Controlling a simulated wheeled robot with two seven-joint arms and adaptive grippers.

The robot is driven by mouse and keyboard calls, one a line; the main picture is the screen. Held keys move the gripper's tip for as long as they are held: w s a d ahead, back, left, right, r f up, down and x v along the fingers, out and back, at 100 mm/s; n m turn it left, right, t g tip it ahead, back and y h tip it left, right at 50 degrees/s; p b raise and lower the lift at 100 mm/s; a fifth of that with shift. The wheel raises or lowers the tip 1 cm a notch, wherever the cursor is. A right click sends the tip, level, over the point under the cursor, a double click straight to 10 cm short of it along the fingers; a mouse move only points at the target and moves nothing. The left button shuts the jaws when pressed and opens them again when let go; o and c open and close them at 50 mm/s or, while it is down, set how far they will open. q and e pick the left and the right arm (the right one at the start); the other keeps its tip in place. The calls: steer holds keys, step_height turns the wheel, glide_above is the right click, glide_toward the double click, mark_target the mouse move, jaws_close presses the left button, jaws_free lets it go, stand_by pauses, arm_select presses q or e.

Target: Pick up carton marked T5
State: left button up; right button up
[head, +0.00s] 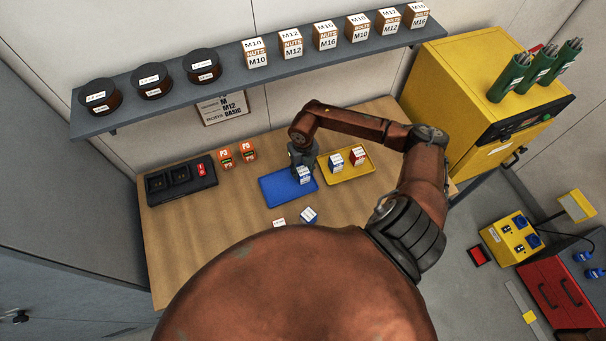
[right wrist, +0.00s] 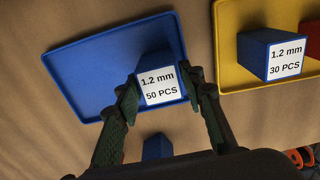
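No label I can read says T5. My right gripper (head: 303,163) is over the right part of the blue tray (head: 282,190). In the right wrist view, its fingers (right wrist: 162,82) lie against both sides of a blue carton (right wrist: 161,86) labelled 1.2 mm, 50 PCS. This carton also shows under the gripper in the head view (head: 303,176). Whether it touches the tray I cannot tell. Another blue carton (head: 309,215) with a white label lies on the table in front of the tray. My left gripper is out of view.
A yellow tray (head: 326,178) beside the blue one holds a blue carton (head: 335,162) and a red carton (head: 357,154). A partly hidden labelled item (head: 279,223) is at the near side. A shelf (head: 225,83) runs above.

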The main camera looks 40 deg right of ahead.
steer(key=c, duration=0.8)
